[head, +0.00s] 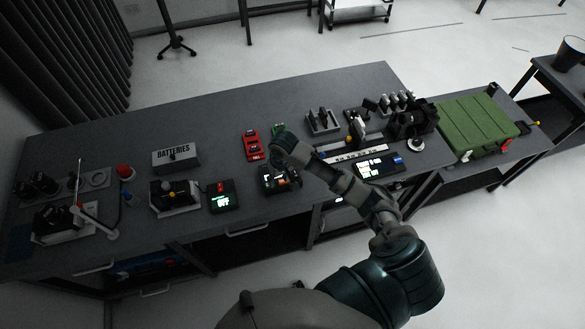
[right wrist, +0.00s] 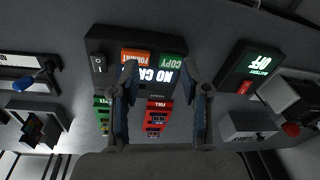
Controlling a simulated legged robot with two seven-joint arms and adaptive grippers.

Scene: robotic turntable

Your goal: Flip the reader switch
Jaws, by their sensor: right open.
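The reader (right wrist: 155,68) is a dark box with a lit "NO CA..." screen, an orange FORMAT button and a green COPY button in the right wrist view. Its black rocker switch (right wrist: 98,64), marked with a line and a circle, is at the box's left end in that view. My right gripper (right wrist: 159,75) is open and empty, its fingers spanning the screen area, with the switch outside the left finger. In the head view my right gripper (head: 279,168) is over the reader (head: 280,186) and partly hides it. My left gripper is not in view.
A battery box (head: 222,197) with a lit "OFF" screen stands left of the reader. Red card holders (head: 252,145) and green ones (head: 278,131) lie behind it. A BATTERIES box (head: 176,158) is farther left. A green case (head: 478,127) is at the right.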

